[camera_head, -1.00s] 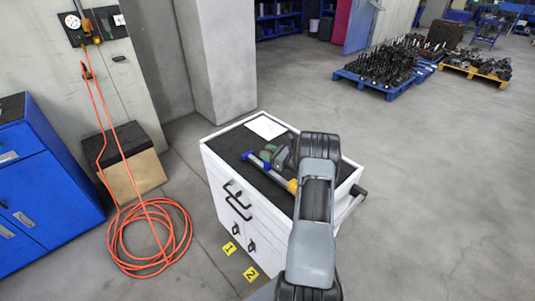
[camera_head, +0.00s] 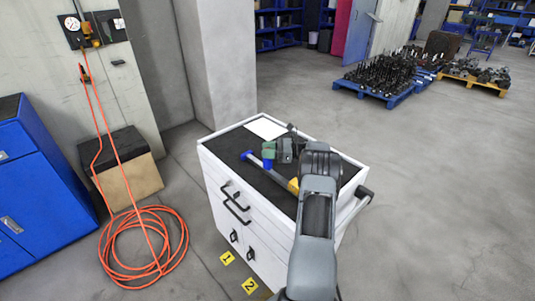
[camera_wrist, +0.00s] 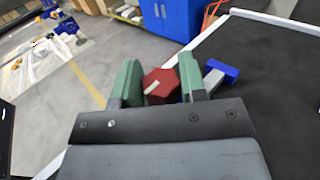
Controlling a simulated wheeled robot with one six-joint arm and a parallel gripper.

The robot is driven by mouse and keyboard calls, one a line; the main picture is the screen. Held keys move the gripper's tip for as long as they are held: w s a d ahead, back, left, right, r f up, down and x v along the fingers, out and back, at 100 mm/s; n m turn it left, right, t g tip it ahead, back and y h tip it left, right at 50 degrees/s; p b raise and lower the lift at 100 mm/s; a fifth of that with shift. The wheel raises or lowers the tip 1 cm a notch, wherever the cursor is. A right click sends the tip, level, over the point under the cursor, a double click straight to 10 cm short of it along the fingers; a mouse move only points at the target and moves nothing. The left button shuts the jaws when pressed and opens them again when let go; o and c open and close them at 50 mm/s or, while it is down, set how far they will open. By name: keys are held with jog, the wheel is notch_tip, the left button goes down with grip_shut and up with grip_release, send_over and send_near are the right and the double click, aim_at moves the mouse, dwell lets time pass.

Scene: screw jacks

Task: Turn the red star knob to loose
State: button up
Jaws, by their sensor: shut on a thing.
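The red star knob (camera_wrist: 161,84) sits between the green finger pads of my gripper (camera_wrist: 158,84) in the wrist view. A short pale mark shows on its face. My gripper is shut on the knob, one pad on each side. In the head view my gripper (camera_head: 269,152) is over the far part of the cart top, and the knob is not clearly visible there. A bar with a blue end (camera_head: 252,156) and a yellow end (camera_head: 293,186) lies close by. The blue end also shows in the wrist view (camera_wrist: 220,69), right of the knob.
The white drawer cart (camera_head: 215,170) has a dark top with a white sheet (camera_head: 265,128) at its far edge. An orange hose (camera_head: 145,245) lies coiled on the floor at left, near a blue cabinet (camera_head: 35,185).

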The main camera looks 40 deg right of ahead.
dwell(0.4)
jog(key=o, duration=0.9)
jog(key=b+v, duration=0.2)
jog(key=v, duration=1.1)
jog(key=shift+s+d+b, duration=0.2)
jog(key=shift+d+b, duration=0.15)
